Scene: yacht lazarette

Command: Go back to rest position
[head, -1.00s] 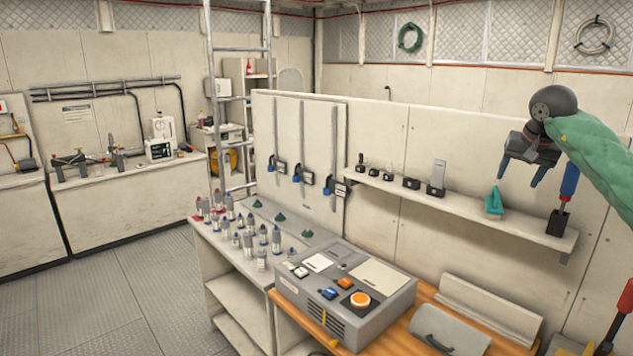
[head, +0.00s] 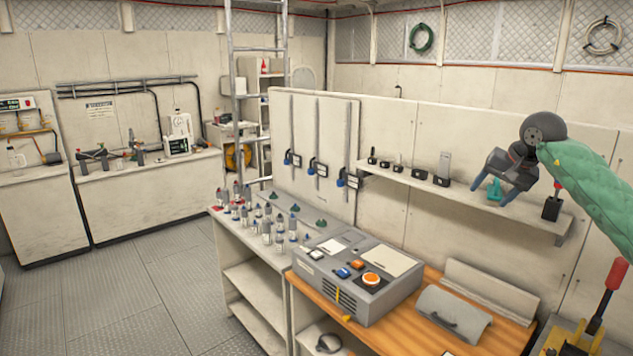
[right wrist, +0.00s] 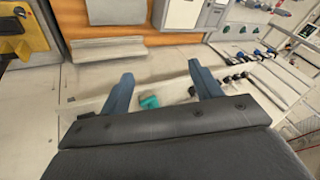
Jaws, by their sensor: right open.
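My right gripper (head: 500,190) is open and empty at the right of the head view, in front of the narrow wall shelf (head: 470,206). Its two blue fingers also show spread apart in the right wrist view (right wrist: 162,92). A teal wedge-shaped item (head: 494,190) stands on the shelf, seen partly behind the gripper; in the right wrist view it shows between the fingers (right wrist: 149,102), farther off. My right arm in its green sleeve comes in from the right edge. My left gripper is in neither view.
A grey console (head: 357,285) with an orange button stands on the wooden bench top (head: 410,315). Several small bottles (head: 265,225) stand on the white counter to its left. A red-handled lever (head: 603,300) rises at lower right. The floor (head: 150,290) at left is clear.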

